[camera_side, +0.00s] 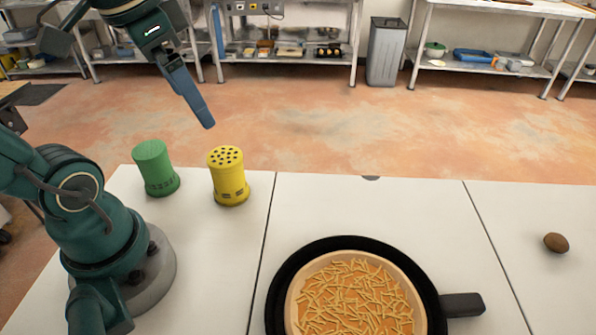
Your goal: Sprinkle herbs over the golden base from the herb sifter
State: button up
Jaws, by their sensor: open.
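A green shaker (156,170) stands upright at the left of the white table; its top looks plain from here. A yellow shaker (229,180) with dark holes in its top stands upright just right of it. I cannot read which one is the herb sifter. The round golden base (292,300), covered with pale yellow shreds, lies in a black pan (435,318) at the front middle. No green herbs show on it. My gripper (206,124) is open and empty, in the air above the shakers, seen edge-on and touching neither.
The pan's dark handle (462,305) points right. A small brown, egg-shaped thing (556,243) lies on the right part of the table (390,205). The tabletop between the shakers and the pan is clear. Shelves and a grey bin (386,52) stand far behind.

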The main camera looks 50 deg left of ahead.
jog(key=a+g, duration=0.2)
jog(key=a, duration=0.5)
jog(key=m+g+h, duration=0.1)
jog(key=m+g, duration=0.1)
send_near(151, 149)
notch_tip(151, 149, down, 8)
jog(key=shift+s+a+f, duration=0.1)
jog(key=shift+s+a, duration=0.05)
jog(key=shift+a, duration=0.05)
jog(key=shift+f, duration=2.8)
jog(key=shift+c, duration=0.3)
jog(key=c, duration=1.5)
jog(key=shift+a+r, duration=0.1)
jog(key=shift+r, duration=5.85)
grip_shut()
jog(key=shift+r, duration=0.35)
